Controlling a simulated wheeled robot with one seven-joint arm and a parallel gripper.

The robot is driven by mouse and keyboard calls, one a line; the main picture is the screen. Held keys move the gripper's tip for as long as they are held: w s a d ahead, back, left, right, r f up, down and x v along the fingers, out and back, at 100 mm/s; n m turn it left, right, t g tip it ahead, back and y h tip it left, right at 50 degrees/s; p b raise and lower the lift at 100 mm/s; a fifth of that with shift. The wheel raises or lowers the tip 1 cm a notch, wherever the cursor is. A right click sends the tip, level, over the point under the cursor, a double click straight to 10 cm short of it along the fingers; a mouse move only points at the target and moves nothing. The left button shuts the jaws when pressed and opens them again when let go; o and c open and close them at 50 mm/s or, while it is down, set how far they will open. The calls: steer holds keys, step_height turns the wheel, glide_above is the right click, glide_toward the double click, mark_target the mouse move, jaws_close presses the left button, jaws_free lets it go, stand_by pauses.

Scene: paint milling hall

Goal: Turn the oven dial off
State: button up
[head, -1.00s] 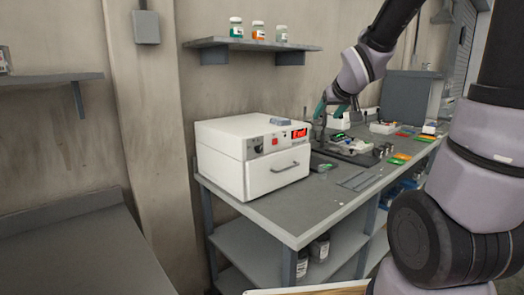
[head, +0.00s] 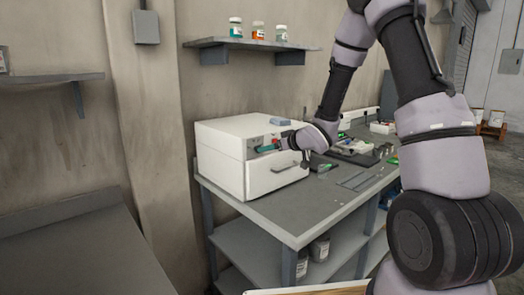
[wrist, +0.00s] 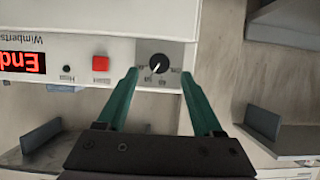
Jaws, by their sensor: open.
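The white oven (head: 225,160) stands on the near left end of the grey bench. In the wrist view its front panel (wrist: 120,60) appears upside down. The black dial (wrist: 159,64) with a white pointer line sits on a grey plate, beside a red button (wrist: 101,63) and a red display reading "End" (wrist: 22,62). My gripper (wrist: 158,75) is open, with its green fingers on either side of the dial in the picture and nothing between them. I cannot tell if they touch the panel. In the head view my gripper (head: 267,148) is at the panel and hides the dial and display.
The drawer handle (head: 285,167) sits below the panel. A wall shelf (head: 250,44) with jars is above. The bench (head: 300,215) holds various items to the right of the oven.

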steer(key=x, duration=0.5)
steer(key=shift+w, duration=0.1)
jaws_close()
